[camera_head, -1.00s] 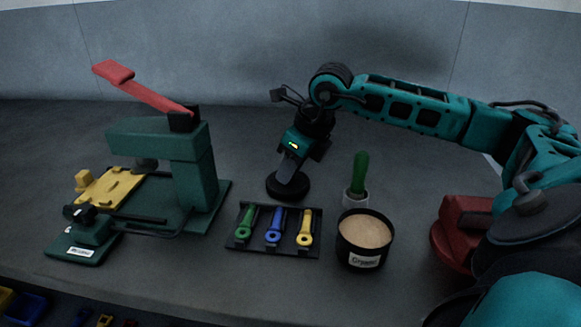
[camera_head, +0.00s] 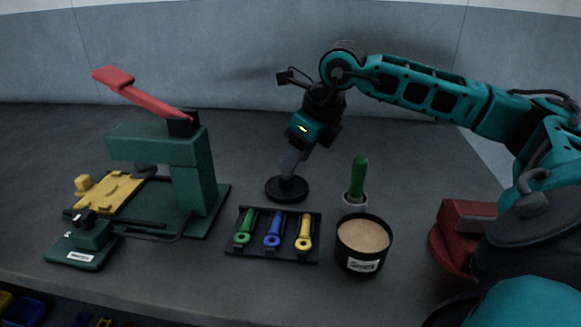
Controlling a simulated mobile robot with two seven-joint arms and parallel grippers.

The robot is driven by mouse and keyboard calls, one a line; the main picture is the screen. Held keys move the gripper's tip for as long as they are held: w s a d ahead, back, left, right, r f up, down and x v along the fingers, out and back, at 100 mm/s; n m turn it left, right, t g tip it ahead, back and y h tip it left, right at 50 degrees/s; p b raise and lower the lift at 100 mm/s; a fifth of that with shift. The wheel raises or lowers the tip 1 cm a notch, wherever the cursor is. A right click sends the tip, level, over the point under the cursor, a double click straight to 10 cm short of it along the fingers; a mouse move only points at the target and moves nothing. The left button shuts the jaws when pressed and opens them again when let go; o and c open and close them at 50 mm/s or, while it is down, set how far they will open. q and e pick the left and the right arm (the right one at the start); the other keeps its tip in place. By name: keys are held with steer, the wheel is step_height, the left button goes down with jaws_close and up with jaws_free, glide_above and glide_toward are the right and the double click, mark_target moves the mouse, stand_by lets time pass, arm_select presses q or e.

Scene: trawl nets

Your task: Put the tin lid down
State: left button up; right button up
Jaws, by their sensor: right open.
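The tin lid (camera_head: 275,193) is a round black disc with a small knob. It lies flat on the bench, behind the tool tray. My right gripper (camera_head: 290,163) is open just above the lid, pointing down at its knob; the fingers look lined up one behind the other, so the small gap to the knob is hard to judge. The open tin (camera_head: 360,264) is black with a white label and stands to the right of the tray, filled with a tan substance. My left gripper is not in view.
A black tray (camera_head: 315,257) holds green, blue and yellow tools. A green-handled tool stands in a light cup (camera_head: 355,202) behind the tin. A green press (camera_head: 195,185) with a red lever stands left. A red object (camera_head: 465,225) is at right. Bench behind the lid is clear.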

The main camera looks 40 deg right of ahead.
steer(key=a+v, duration=0.1)
steer(key=v, duration=0.6)
steer(key=shift+d+r+p, duration=0.25)
steer(key=shift+d+p, duration=0.05)
steer(key=shift+d, duration=0.2)
steer(key=shift+s, duration=0.1)
